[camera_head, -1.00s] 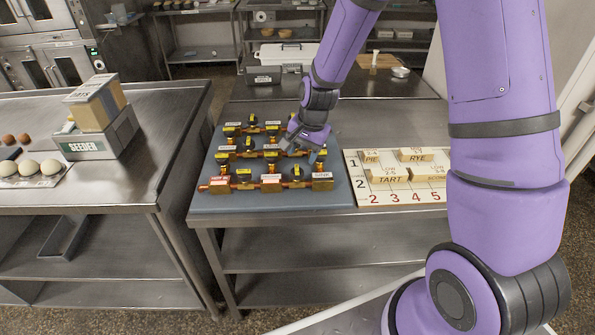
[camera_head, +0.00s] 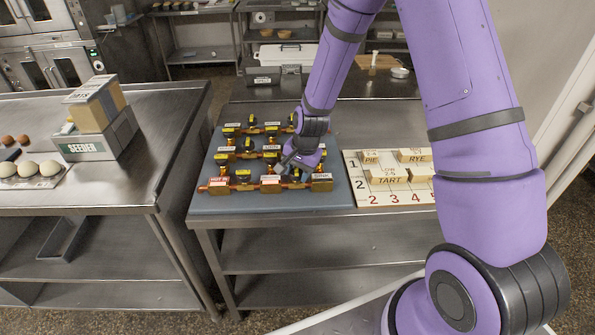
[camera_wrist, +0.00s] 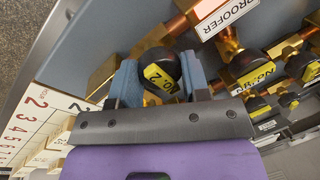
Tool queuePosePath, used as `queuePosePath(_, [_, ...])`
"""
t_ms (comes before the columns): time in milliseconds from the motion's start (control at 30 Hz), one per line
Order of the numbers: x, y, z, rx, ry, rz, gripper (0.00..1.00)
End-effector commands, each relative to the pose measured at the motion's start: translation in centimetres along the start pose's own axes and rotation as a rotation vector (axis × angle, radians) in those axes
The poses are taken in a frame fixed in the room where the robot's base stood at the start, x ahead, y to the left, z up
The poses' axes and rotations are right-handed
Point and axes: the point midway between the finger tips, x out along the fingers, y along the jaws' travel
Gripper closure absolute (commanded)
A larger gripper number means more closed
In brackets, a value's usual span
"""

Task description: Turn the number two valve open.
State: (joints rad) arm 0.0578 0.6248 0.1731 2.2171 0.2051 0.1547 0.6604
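In the head view my gripper (camera_head: 283,168) is low over the right part of the front row of the valve panel (camera_head: 250,203), and the arm's end hides that knob. The panel carries rows of brass pipes with black and yellow knobs.
Another knob (camera_wrist: 252,72) with a yellow label and a white "PROOFER" plate (camera_wrist: 226,16) sit close to my gripper. A number board (camera_head: 362,198) with wooden word blocks lies right of the panel.

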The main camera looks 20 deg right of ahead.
Motion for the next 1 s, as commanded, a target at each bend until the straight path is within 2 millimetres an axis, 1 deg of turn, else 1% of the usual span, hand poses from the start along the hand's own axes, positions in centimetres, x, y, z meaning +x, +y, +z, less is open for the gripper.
queuePosePath(33, [-0.01, 0.0, 0.0, 0.0, 0.0, 0.0, 0.71])
queuePosePath(67, [-0.01, 0.0, -0.01, 0.0, 0.0, 0.0, 0.78])
queuePosePath(100, [-0.02, 0.0, -0.01, 0.0, 0.0, 0.0, 0.81])
queuePosePath(267, [-0.03, 0.01, -0.02, -0.005, -0.001, 0.0, 0.81])
queuePosePath(467, [-0.03, 0.01, -0.06, -0.053, -0.012, 0.0, 0.81])
queuePosePath(667, [-0.05, -0.02, -0.16, -0.172, -0.035, -0.001, 0.81])
queuePosePath(1000, [-0.04, -0.09, -0.25, -0.477, -0.098, -0.001, 0.8])
